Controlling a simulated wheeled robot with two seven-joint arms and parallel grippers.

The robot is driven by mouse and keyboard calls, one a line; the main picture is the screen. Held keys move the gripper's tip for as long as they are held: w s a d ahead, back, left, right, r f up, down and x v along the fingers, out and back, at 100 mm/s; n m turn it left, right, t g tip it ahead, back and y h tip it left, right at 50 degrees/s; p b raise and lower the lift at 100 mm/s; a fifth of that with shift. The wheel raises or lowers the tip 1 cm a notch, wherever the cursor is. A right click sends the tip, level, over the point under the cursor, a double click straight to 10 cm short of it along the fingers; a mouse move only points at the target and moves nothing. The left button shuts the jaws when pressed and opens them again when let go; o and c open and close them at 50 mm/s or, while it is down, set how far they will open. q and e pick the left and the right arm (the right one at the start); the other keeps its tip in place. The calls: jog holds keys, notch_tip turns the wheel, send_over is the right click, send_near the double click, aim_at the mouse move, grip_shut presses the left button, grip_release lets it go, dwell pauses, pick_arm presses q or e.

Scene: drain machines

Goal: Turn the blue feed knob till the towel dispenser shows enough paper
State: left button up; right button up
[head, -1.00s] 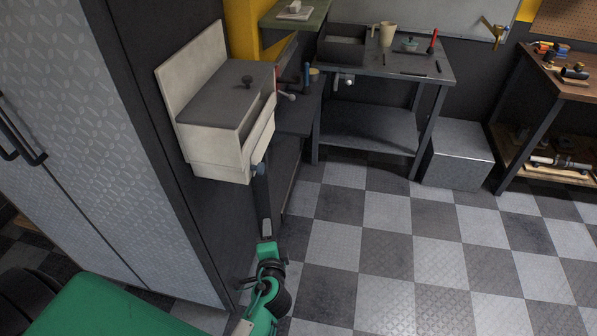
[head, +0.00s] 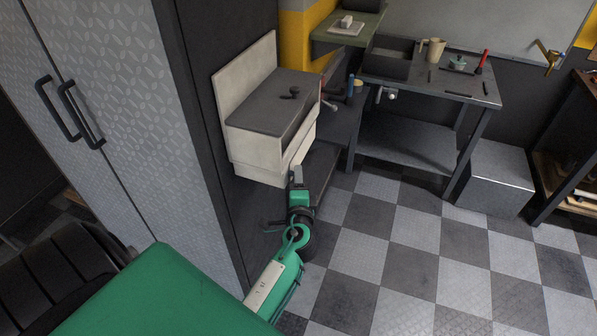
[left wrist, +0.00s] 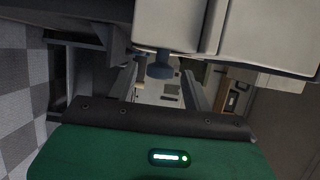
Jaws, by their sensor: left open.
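The towel dispenser (head: 262,148) is a cream box with a dark grey top and a cream back plate, beside the dark side of the cabinet. My left gripper (head: 296,172) is close to its lower front corner in the head view and covers that spot. The blue feed knob is not clear there. In the left wrist view the blue knob (left wrist: 160,68) sticks out below the pale dispenser body (left wrist: 175,25). My left gripper (left wrist: 160,92) is open, its two dark fingers to either side of the knob in the picture; contact cannot be told. I see no paper clearly. My right gripper is out of view.
A patterned grey cabinet (head: 135,120) with black handles stands at left. Behind the dispenser is a dark workbench (head: 425,85) with a cup (head: 436,50) and tools. A grey metal box (head: 495,180) stands on the floor. The checkered floor (head: 400,260) at right is clear.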

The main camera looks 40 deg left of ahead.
pick_arm(q)
jog(key=shift+x, duration=1.35)
